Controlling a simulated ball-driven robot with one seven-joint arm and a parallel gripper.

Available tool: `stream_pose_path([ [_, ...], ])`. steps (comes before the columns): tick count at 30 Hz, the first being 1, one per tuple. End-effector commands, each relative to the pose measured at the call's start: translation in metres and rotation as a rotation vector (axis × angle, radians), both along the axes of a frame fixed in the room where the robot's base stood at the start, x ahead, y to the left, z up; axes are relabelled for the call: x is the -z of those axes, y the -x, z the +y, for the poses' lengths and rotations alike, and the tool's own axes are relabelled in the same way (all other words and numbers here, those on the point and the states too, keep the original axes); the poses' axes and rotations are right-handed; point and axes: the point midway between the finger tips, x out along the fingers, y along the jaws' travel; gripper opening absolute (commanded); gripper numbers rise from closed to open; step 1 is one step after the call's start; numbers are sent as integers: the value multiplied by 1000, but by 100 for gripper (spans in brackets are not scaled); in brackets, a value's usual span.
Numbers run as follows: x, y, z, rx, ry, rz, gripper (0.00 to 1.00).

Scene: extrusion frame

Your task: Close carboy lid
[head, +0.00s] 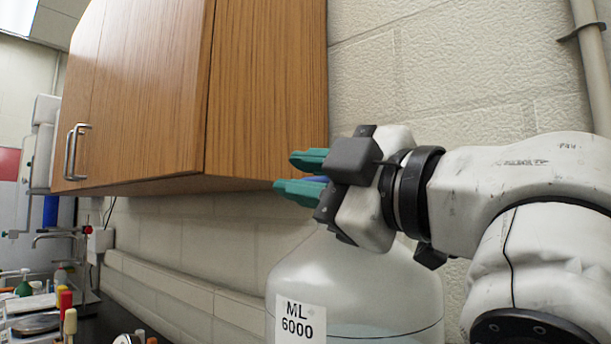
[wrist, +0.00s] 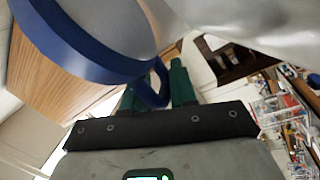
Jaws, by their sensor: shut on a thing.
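The carboy (head: 355,285) is a large translucent bottle labelled "ML 6000", upright in the lower middle of the head view, with liquid low in it. Its pale surface fills the top right of the wrist view (wrist: 235,22). The blue lid (wrist: 85,62) shows as a thick ring with a grey middle at upper left in the wrist view. A blue loop on its edge lies between the teal fingers of my gripper (wrist: 155,85), which is shut on it. In the head view my gripper (head: 297,174) is above the carboy's shoulder and hides most of the lid and neck.
A wooden wall cabinet (head: 265,90) hangs just left of and behind my gripper. A block wall (head: 430,75) stands behind the carboy. A bench with a tap (head: 55,238) and several small bottles is at lower left. A pipe (head: 594,70) runs down the right.

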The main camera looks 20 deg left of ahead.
Motion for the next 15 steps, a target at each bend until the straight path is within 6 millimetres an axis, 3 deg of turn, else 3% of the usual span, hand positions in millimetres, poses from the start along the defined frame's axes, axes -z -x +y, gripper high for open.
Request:
stream_pose_path([
  [1, 1, 0, 0, 0, -1, 4, 0],
  [2, 1, 0, 0, 0, -1, 4, 28],
  [6, 1, 0, 0, -1, -1, 3, 42],
  [15, 0, 0, 0, -1, 0, 2, 43],
])
